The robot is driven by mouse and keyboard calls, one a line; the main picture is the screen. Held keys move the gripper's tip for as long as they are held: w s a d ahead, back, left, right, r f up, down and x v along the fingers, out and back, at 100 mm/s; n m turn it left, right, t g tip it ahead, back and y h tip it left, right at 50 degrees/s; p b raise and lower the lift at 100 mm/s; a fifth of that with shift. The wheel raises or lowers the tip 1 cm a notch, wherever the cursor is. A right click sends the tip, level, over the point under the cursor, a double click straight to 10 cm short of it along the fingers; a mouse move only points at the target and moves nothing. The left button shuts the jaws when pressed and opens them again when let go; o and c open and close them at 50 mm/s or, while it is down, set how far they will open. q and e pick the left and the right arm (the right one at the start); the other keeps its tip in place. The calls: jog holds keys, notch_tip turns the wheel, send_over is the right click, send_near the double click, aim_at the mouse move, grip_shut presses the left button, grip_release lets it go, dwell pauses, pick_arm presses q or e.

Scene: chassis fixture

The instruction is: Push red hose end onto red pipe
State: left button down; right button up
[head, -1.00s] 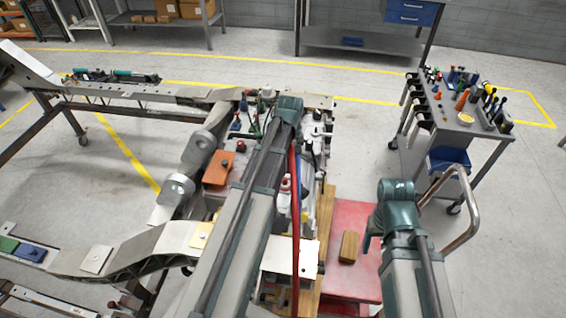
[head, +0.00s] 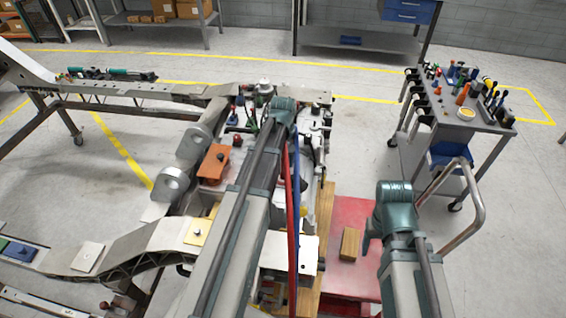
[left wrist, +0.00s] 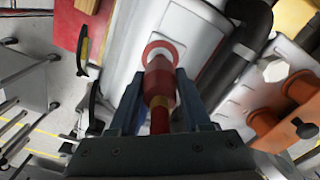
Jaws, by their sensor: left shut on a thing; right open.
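My left gripper (left wrist: 158,92) is shut on the red hose end (left wrist: 160,84), a dark red sleeve with the thinner red hose (left wrist: 160,122) behind it. A red ring (left wrist: 168,48) on a pale housing lies straight ahead and lines up with the sleeve's tip. The red pipe itself is hidden behind the sleeve, and I cannot tell whether they touch. In the head view the red hose (head: 291,215) runs along my left arm, whose wrist hides the hose end. My right gripper (head: 369,240) is open and empty, above the red cart at right.
A blue hose (head: 297,190) runs beside the red one. An orange block (head: 213,163) sits left of my left arm. The red cart (head: 352,205) carries a wooden block (head: 350,244). A tool trolley (head: 455,130) stands at right.

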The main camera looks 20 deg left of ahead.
aim_at(283, 170)
pick_arm(q)
jog(key=shift+r, duration=0.15)
jog(key=shift+f, duration=0.2)
dwell(0.6)
jog(key=shift+f+b, duration=1.25)
jog(key=shift+b, duration=0.2)
jog(key=shift+f+b, duration=0.5)
jog(key=shift+c, duration=1.4)
grip_release()
jog(key=shift+r, duration=0.15)
notch_tip(283, 170, up, 6)
jog(key=p, duration=0.6)
